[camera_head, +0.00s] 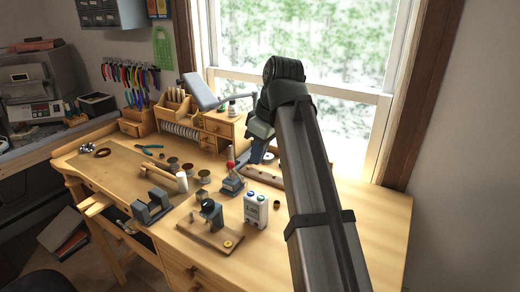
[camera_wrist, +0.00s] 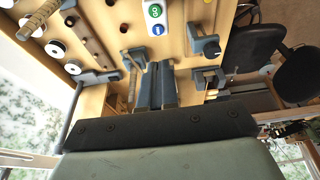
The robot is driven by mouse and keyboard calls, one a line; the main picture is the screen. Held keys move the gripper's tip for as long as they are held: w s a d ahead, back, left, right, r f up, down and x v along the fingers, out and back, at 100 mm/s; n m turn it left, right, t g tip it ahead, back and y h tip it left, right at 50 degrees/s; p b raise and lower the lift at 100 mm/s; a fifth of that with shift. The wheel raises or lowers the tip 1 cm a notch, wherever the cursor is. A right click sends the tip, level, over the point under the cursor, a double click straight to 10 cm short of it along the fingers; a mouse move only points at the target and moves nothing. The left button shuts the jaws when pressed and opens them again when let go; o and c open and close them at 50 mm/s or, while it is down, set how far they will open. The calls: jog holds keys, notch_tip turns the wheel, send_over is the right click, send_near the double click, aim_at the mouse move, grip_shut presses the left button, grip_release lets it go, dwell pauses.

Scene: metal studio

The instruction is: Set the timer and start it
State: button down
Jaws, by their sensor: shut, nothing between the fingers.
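The timer (camera_head: 256,209) is a small white box with a dark display, standing on the wooden workbench (camera_head: 335,232). In the wrist view, a white device (camera_wrist: 154,14) with a green and a blue round button shows at the top edge, cut off; it looks like the same timer. My gripper (camera_wrist: 155,66) has its fingers together and empty, with the tips just below that device in the picture; I cannot tell the gap in depth. In the head view, my gripper (camera_head: 243,165) hangs behind and left of the timer, partly hidden by my arm.
Wooden drawers (camera_head: 220,127) stand at the back. The bench's front right is clear.

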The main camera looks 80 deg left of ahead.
send_over(250, 193)
jog(key=f, duration=0.8)
jog(key=shift+w+d+f, duration=0.15)
jog(key=shift+w+d, duration=0.15)
jog(key=shift+d, duration=0.05)
jog(key=shift+f, duration=0.9)
